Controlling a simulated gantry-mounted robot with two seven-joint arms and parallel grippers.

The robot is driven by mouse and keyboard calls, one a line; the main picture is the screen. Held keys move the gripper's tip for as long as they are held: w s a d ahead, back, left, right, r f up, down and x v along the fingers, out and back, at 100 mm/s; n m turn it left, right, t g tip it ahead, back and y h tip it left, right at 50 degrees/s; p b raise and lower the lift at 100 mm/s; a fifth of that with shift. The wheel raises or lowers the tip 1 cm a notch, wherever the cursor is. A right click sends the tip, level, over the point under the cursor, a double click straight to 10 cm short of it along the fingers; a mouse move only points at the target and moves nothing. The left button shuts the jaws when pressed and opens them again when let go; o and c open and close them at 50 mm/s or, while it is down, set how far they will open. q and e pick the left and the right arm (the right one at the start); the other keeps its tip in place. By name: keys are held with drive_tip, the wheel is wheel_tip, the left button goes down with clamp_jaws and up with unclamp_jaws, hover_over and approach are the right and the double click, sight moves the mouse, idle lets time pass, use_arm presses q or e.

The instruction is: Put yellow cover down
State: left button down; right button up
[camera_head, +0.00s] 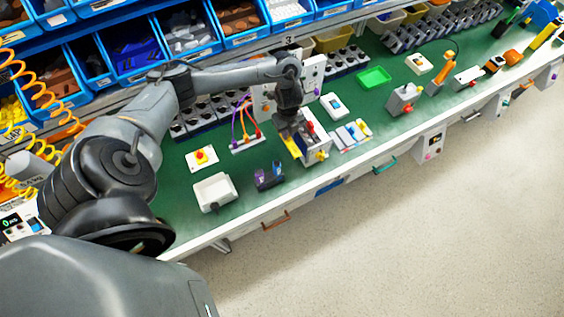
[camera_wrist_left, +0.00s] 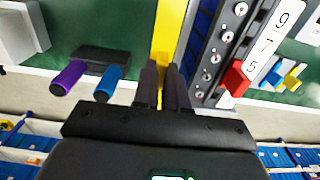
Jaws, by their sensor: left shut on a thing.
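My left gripper (camera_head: 290,128) is over the green workbench, shut on the yellow cover (camera_head: 291,146). In the left wrist view the yellow cover (camera_wrist_left: 170,35) is a narrow yellow strip between the two dark fingers (camera_wrist_left: 164,80), running up out of the picture. Just to its right is the switch box (camera_head: 315,150) with a red knob (camera_wrist_left: 235,78), a row of round screws and the numbers 9, 7 and 5. I cannot tell whether the cover touches the box or the bench. My right gripper is not in view.
A flat panel (camera_head: 351,135) lies right of the switch box. The bench's front edge is close. Blue parts bins line the back.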

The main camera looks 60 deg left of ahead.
use_arm(q)
drive_tip(key=shift+s+a+f, duration=0.15)
drive_tip(key=shift+s+f, duration=0.1)
drive_tip(key=shift+f, duration=0.55)
drive_tip(key=shift+s+f+b, duration=0.15)
drive_tip(key=shift+f+b, duration=0.85)
drive_tip(key=shift+f, duration=4.25)
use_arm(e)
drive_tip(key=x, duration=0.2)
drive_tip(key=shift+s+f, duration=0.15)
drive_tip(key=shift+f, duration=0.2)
use_arm(q)
drive_tip(key=shift+f, duration=0.1)
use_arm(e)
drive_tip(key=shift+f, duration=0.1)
use_arm(q)
drive_tip(key=c, duration=1.2)
unclamp_jaws()
